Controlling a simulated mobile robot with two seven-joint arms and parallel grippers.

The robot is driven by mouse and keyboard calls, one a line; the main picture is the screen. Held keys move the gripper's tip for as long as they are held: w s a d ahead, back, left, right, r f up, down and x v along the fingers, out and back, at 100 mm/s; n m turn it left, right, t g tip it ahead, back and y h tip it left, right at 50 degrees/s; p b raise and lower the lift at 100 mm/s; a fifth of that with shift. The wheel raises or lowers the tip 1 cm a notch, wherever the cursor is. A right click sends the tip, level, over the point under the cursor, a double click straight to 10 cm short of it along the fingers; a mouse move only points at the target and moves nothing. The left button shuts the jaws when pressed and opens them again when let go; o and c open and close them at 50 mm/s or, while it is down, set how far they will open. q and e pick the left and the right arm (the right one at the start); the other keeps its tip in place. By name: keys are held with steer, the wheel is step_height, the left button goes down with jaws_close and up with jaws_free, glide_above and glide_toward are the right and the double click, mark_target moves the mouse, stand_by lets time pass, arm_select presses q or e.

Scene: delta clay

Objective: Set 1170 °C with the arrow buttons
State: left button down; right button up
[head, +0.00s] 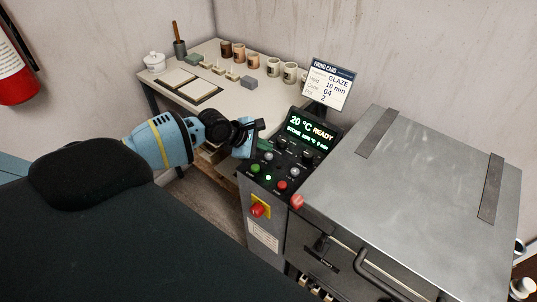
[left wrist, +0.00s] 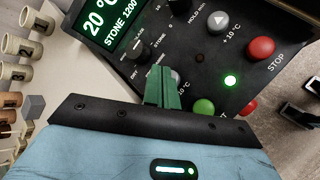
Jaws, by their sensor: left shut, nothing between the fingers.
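The kiln control panel display (head: 311,131) reads 20 °C READY, with a smaller line STONE 1200 °C 0 min. The grey up-arrow button (left wrist: 216,22), labelled +10 °C, is uncovered in the left wrist view and also shows in the head view (head: 293,171). The other grey button (head: 268,156) is partly hidden behind my fingers in the left wrist view, its label partly covered. My left gripper (head: 263,145) is shut and empty, its green fingers (left wrist: 163,88) over the panel by that button. I cannot tell whether they touch it. My right gripper is not in view.
A green START button (left wrist: 203,107), a red STOP button (left wrist: 261,48) and a lit green lamp (left wrist: 230,80) are close by. A red switch (head: 257,210) sits below. The kiln lid (head: 425,165) is right; a pottery table (head: 205,101) is behind.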

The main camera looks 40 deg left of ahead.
arm_select(q)
steer(key=shift+f, duration=0.2)
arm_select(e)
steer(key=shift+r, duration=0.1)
arm_select(q)
steer(key=shift+f, duration=0.2)
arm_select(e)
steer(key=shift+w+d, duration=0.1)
arm_select(q)
steer(key=shift+f, duration=0.55)
stand_by(0.8)
